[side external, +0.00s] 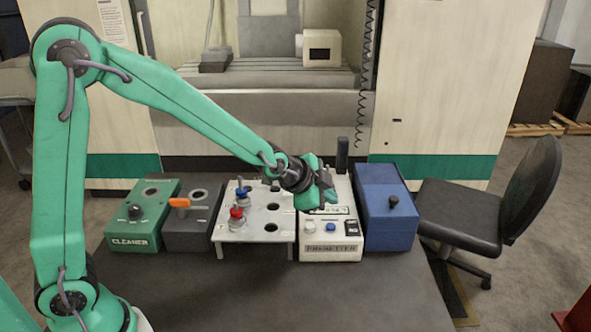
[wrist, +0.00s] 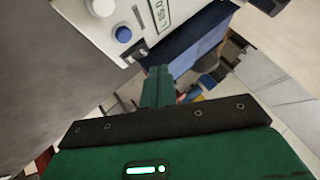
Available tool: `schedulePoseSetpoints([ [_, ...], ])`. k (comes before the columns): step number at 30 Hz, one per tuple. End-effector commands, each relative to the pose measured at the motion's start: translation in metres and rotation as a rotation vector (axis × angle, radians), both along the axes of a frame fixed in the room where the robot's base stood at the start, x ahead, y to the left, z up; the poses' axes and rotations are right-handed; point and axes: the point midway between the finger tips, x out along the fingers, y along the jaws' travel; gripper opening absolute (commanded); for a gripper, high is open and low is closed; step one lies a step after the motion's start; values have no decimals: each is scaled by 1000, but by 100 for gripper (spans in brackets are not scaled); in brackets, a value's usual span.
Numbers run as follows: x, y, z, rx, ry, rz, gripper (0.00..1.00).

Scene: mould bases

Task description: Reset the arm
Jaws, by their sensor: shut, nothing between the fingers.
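My gripper (side external: 325,196) hangs in the air over the white meter box (side external: 331,251) in the side view. Its fingers (wrist: 158,88) are together and empty in the wrist view. The box's blue button and small display also show in the wrist view, at upper left. My arm reaches out from the left to the right of the picture. I cannot tell the exact gap between the fingertips and the box.
On the dark table (side external: 290,292) stand a green cleaner box (side external: 143,240), a dark box with an orange lever (side external: 179,203), a white stand (side external: 255,229) holding red and blue pieces, and a blue box (side external: 386,222). A chair (side external: 459,207) is at right. The table front is clear.

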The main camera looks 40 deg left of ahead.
Motion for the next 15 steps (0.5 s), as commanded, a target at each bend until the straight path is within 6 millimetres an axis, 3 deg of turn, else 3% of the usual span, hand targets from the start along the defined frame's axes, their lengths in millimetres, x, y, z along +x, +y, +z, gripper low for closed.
schedulePoseSetpoints([
  [8,-11,8,13,-25,18,39,0],
  [15,-44,26,43,-94,71,144,0],
])
